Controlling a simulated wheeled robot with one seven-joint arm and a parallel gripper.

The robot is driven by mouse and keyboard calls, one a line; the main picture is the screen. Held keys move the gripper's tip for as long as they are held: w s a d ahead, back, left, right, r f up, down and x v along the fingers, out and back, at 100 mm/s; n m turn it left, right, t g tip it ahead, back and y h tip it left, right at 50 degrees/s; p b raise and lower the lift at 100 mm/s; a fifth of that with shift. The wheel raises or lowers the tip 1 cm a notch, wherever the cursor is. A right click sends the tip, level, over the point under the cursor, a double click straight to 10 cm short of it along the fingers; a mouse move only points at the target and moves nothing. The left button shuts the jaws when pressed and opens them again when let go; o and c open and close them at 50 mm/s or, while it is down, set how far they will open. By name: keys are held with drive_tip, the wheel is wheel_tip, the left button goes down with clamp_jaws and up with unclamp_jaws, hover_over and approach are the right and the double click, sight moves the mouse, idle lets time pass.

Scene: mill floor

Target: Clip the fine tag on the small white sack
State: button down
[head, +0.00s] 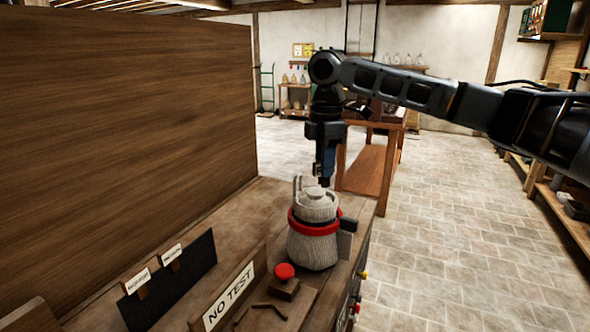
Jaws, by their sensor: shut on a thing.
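A small whitish sack-like body (313,248) with a ribbed, tied-looking top stands upright on the bench, with a red ring around its upper part. My gripper (322,182) points straight down just above its top. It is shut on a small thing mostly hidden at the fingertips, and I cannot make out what. Two wooden clip tags with white labels, a left one (137,281) and a right one (172,254), sit on a dark upright board (170,285). Their print is too small to read surely, so I cannot pick out the fine tag.
A tall wooden panel (120,110) closes off the left. Open stone floor lies right.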

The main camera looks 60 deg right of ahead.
sight(324, 182)
drive_tip(key=shift+f+b, duration=2.35)
drive_tip(key=shift+f, duration=0.15)
drive_tip(key=shift+r, duration=0.1)
drive_tip(key=shift+p, duration=0.9)
idle(0.4)
drive_tip(key=shift+f+b, duration=0.55)
drive_tip(key=shift+f, duration=1.35)
drive_tip(key=c, duration=0.9)
unclamp_jaws()
drive_tip(key=shift+r, duration=0.1)
drive_tip(key=shift+r, duration=3.8)
